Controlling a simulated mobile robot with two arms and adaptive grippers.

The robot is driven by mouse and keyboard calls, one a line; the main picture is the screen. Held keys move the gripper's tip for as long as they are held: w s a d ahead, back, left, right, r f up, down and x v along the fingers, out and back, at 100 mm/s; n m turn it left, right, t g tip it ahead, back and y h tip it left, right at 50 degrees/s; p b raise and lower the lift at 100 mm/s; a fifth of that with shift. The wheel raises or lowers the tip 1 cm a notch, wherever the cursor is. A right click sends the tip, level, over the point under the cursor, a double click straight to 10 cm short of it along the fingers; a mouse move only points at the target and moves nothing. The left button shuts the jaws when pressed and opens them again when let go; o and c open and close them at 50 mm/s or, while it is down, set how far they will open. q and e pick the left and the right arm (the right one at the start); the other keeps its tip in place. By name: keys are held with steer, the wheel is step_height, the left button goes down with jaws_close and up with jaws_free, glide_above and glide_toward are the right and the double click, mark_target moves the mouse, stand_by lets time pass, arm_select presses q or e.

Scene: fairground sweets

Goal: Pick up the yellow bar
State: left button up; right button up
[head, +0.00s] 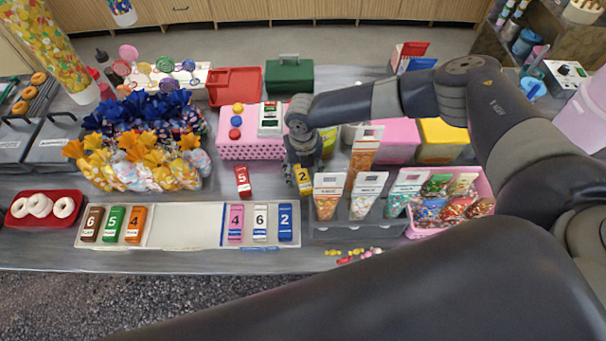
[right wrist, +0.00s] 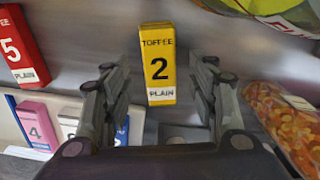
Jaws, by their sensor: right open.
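The yellow bar (head: 304,181), marked with a 2, stands on the grey counter between the red bar and the paper cones. In the right wrist view the yellow bar (right wrist: 159,64) reads TOFFEE PLAIN and shows upright between the fingers. My right gripper (head: 298,166) is open just above and behind it in the head view, partly covering its top. In the wrist view the fingers of my right gripper (right wrist: 158,82) are apart on either side of the bar, with gaps to both. My left gripper is not in view.
A red bar (head: 242,181) marked 5 is left of the yellow one. A white tray (head: 185,228) holds several coloured bars in front. A grey cone holder (head: 350,230) stands close on the right. A pink box (head: 240,150) is behind left.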

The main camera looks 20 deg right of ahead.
steer(key=shift+w+f, duration=0.1)
steer(key=shift+f, duration=0.65)
steer(key=shift+c, duration=0.5)
steer(key=c, duration=1.1)
steer(key=shift+o, duration=0.2)
steer(key=shift+r, duration=0.1)
